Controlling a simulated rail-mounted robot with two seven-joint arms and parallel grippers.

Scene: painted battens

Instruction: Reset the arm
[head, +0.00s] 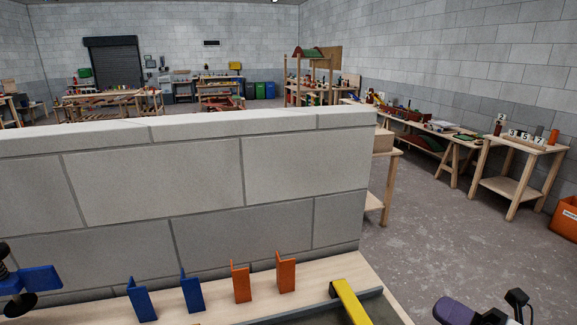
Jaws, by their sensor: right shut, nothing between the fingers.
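My right gripper (517,298) shows at the bottom right edge, a small dark shape beside a purple part of my arm. It is shut with nothing in it, over the floor and to the right of the bench, apart from the battens. Its lower part is cut off by the frame. My left gripper cannot be made out in the head view.
A wooden bench (325,292) holds upright blue battens (192,294), orange battens (241,283) and a leaning yellow batten (350,303). A blue piece (40,278) is by black discs at left. A block wall (150,190) stands behind; floor (440,235) right is open.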

